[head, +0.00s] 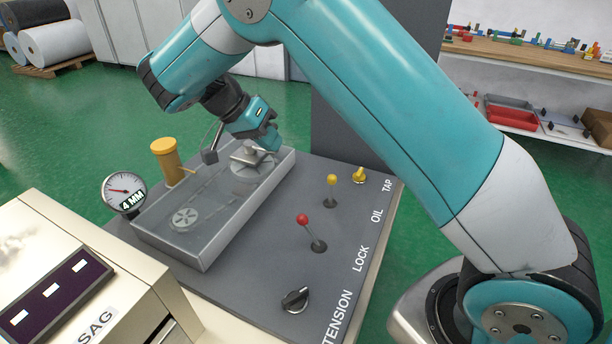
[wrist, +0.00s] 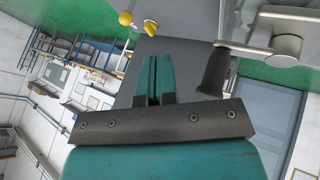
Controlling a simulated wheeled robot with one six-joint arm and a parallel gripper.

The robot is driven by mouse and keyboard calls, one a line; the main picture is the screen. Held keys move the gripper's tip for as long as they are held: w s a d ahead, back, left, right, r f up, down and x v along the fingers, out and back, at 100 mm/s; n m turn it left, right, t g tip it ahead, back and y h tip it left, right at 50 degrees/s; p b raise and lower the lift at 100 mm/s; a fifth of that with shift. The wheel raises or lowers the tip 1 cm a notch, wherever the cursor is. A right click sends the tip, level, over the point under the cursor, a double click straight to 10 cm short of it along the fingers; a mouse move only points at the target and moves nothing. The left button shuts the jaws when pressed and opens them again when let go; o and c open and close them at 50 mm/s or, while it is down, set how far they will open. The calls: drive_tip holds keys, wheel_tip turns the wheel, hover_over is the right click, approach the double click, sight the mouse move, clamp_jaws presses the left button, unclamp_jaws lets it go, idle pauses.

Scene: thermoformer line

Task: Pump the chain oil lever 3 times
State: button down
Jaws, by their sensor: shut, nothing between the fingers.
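The chain oil lever, a short stalk with a yellow ball (head: 332,180), stands on the grey panel beside the word OIL. Its ball also shows at the top of the wrist view (wrist: 125,18). My gripper (head: 270,140) is over the far end of the clear-lidded box, behind and left of the oil lever and apart from it. In the wrist view the two teal fingers (wrist: 153,62) are together with nothing between them.
A red-ball lever (head: 303,219) marked LOCK, a black knob (head: 295,299) marked TENSION and a yellow tap (head: 359,175) share the panel (head: 245,300). A clear-lidded box (head: 205,240), yellow cylinder (head: 166,160) and gauge (head: 125,190) are left. A dark handle (wrist: 215,72) is close beside my fingers.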

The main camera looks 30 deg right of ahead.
idle(0.3)
drive_tip(key=b, duration=0.2)
approach(331, 190)
drive_tip(key=w+f, duration=0.1)
drive_tip(key=w+d+f, duration=0.1)
drive_tip(key=w+f, duration=0.2)
drive_tip(key=shift+w+d+f, duration=0.15)
drive_tip(key=shift+w+d, duration=0.05)
drive_tip(key=shift+d, duration=0.1)
drive_tip(key=shift+s+d, duration=0.3)
drive_tip(key=shift+s, duration=0.25)
drive_tip(key=shift+s+d, duration=0.35)
drive_tip(key=shift+s, duration=0.2)
drive_tip(key=shift+s+d+p, duration=0.3)
drive_tip(key=shift+s+d, duration=0.05)
drive_tip(key=shift+s, duration=0.2)
drive_tip(key=shift+s+b, duration=0.1)
drive_tip(key=shift+b, duration=0.25)
